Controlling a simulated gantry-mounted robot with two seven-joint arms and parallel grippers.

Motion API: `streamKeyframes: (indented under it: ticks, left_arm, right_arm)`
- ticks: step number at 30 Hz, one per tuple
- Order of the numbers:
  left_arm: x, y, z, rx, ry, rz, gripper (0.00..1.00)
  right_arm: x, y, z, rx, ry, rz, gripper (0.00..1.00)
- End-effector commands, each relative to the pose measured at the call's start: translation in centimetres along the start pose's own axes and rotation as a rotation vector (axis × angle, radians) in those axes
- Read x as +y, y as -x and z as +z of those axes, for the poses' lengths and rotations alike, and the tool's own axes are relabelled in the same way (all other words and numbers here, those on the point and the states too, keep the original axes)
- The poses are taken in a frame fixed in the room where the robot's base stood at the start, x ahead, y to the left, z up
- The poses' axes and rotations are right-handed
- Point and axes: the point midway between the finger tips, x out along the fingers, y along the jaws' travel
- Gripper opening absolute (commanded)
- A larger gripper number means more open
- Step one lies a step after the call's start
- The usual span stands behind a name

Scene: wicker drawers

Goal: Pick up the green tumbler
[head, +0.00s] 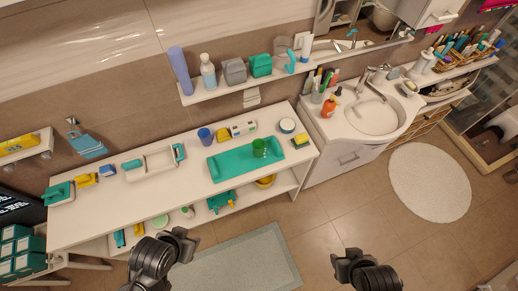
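The green tumbler (260,147) stands on a teal tray (228,166), near the tray's right end. The tray lies on the long white bench (90,225) along the wall. My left gripper (180,243) is in front of the bench, below and left of the tumbler and well apart from it. My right gripper (345,265) is over the floor, below and right of the tumbler, also well apart. I see nothing held in either one. Their fingers are too small and dark to tell whether they are open or shut.
A blue cup (205,136) and a white bottle (243,128) stand behind the tray. A yellow-and-teal item (300,141) and a round tub (287,125) are to its right. A wall shelf (245,83) holds bottles above. A sink (372,115) stands right.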

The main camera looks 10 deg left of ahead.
Motion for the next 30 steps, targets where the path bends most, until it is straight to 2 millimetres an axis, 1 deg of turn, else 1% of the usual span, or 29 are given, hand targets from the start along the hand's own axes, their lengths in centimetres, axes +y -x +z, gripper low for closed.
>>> streamKeyframes:
  ticks: [11, 14, 18, 21, 30]
  left_arm:
    - [0.0, 0.0, 0.0, 0.0, 0.0, 0.0, 0.43]
    - [0.0, 0.0, 0.0, 0.0, 0.0, 0.0, 0.56]
    - [0.0, 0.0, 0.0, 0.0, 0.0, 0.0, 0.78]
    - [0.0, 0.0, 0.0, 0.0, 0.0, 0.0, 0.91]
    - [-0.02, -0.04, -0.13, 0.006, 0.01, 0.0, 0.91]
  right_arm:
    - [0.01, 0.0, 0.0, 0.0, 0.0, 0.0, 0.43]
    - [0.01, 0.0, 0.0, 0.0, 0.0, 0.0, 0.43]
    - [0.02, 0.0, 0.0, 0.0, 0.0, 0.0, 0.43]
    - [0.02, 0.0, 0.0, 0.0, 0.0, 0.0, 0.43]
    - [0.03, 0.0, -0.01, 0.001, 0.0, 0.001, 0.43]
